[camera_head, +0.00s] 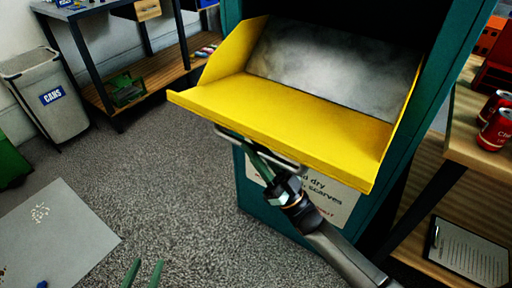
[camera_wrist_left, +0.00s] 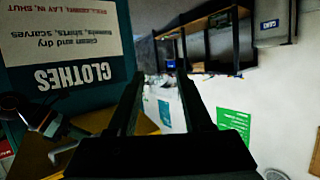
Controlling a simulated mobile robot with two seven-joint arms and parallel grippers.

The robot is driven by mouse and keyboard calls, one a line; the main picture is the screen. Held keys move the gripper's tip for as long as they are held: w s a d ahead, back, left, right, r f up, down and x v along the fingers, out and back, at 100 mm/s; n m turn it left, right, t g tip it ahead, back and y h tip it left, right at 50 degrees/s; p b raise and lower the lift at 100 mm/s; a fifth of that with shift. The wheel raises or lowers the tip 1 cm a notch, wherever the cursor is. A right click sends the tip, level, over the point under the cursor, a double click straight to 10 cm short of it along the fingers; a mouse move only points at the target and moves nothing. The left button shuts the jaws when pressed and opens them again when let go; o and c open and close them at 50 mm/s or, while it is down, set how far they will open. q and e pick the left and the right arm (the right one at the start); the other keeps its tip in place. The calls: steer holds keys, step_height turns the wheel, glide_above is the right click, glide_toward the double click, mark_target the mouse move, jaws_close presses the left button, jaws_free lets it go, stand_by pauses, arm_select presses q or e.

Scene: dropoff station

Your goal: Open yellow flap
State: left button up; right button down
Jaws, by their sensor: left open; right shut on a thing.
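The yellow flap (camera_head: 290,118) on the teal bin (camera_head: 424,100) is tipped outward, with the dark opening showing above it. A metal bar handle (camera_head: 292,165) runs under its front edge. My right gripper (camera_head: 255,155) reaches up from below and is shut on the handle. My left gripper (camera_head: 143,272) is open and empty at the bottom, apart from the flap; only its fingertips show there. In the left wrist view its two fingers (camera_wrist_left: 160,72) are spread. Part of the yellow flap (camera_wrist_left: 146,124) shows beside and behind them.
A clothes sign (camera_wrist_left: 62,40) is on the bin front, upside down in the left wrist view. A wooden shelf with red cans (camera_head: 496,134) and a clipboard (camera_head: 468,252) stands right. A cans bin (camera_head: 48,100) and workbench stand left.

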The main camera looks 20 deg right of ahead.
mark_target(257, 138)
step_height(257, 138, up, 3)
steer(key=shift+d+r+m+t+h+p, duration=0.1)
steer(key=shift+m+t+h+p, duration=0.5)
steer(key=shift+m+h+p, duration=0.5)
steer(key=shift+w+m, duration=0.1)
steer(key=shift+m, duration=0.2)
steer(key=c, duration=0.8)
jaws_free()
arm_select(q)
steer(key=s+f+n+g, duration=0.1)
steer(key=s+f+g, duration=0.3)
steer(key=f, duration=0.3)
steer(key=shift+s+d+y, duration=0.3)
steer(key=shift+s, duration=0.6)
arm_select(e)
steer(key=shift+o, duration=0.2)
arm_select(q)
steer(key=shift+s+a+f+b, duration=0.1)
steer(key=shift+a+f+b, duration=0.1)
steer(key=shift+f+b, duration=0.5)
arm_select(e)
steer(key=v, duration=1.3)
steer(key=shift+a, duration=0.25)
steer(key=shift+d+f, duration=0.1)
steer(key=shift+f, duration=0.15)
